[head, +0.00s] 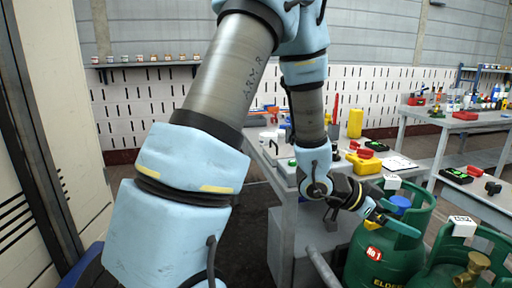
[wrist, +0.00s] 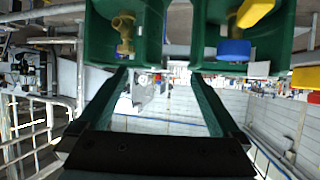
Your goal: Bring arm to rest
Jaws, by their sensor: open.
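My arm comes down from the top of the head view and bends toward the lower right. My gripper (head: 396,222) is beside the top of a green gas cylinder marked "No 1" (head: 374,262). In the wrist view my gripper (wrist: 160,78) shows its two long fingers wide apart, with nothing held between them. That view looks upside down. Two green cylinders show past the fingertips, one with a brass valve (wrist: 123,30) and one with a blue cap (wrist: 234,48). I cannot tell whether a finger touches a cylinder.
A second green cylinder with a brass valve (head: 474,266) stands at the lower right. A grey workbench (head: 283,172) holding tools and a yellow case (head: 364,163) is behind my forearm. Another bench (head: 460,121) stands at the back right. A pale cabinet (head: 62,110) is at the left.

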